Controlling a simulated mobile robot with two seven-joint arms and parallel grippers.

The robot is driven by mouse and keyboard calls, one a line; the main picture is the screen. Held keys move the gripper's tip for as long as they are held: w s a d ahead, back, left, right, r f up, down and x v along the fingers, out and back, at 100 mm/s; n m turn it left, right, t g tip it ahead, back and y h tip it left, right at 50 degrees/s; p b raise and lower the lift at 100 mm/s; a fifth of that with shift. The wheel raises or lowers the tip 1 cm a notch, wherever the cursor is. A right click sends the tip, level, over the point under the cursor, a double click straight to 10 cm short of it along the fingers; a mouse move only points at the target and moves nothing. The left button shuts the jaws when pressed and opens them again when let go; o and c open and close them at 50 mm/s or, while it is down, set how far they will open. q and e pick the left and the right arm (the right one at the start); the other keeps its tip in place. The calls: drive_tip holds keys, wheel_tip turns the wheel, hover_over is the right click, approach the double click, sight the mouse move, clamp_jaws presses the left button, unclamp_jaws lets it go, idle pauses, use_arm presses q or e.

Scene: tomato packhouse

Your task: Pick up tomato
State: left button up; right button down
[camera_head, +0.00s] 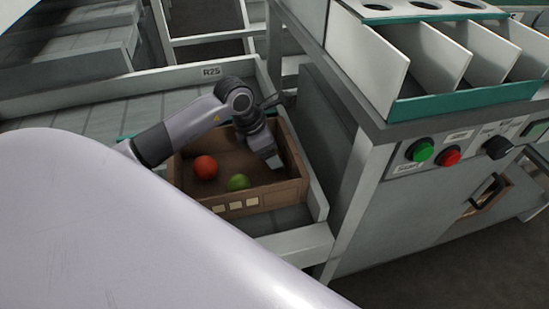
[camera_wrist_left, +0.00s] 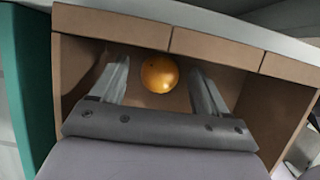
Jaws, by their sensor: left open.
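A brown crate (camera_head: 290,187) sits on the conveyor lane. In the head view a red-orange tomato (camera_head: 205,167) lies in its left part and a green tomato (camera_head: 238,183) near its front wall. My left gripper (camera_head: 273,163) reaches down into the crate's right part, to the right of both. In the left wrist view an orange-yellow tomato (camera_wrist_left: 159,74) lies between the two spread fingers of that gripper (camera_wrist_left: 161,72), near a crate wall. This tomato is not seen in the head view, where the gripper may hide it. My right gripper is out of view.
A grey bench with a green button (camera_head: 420,150) and a red button (camera_head: 448,156) stands close on the right. White dividers (camera_head: 432,55) rise on it. The lane's raised side rail (camera_head: 318,195) runs beside the crate. A smooth pale surface covers the lower left.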

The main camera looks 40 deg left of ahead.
use_arm(q)
drive_tip(key=c, duration=0.8)
drive_tip(key=shift+r, duration=0.15)
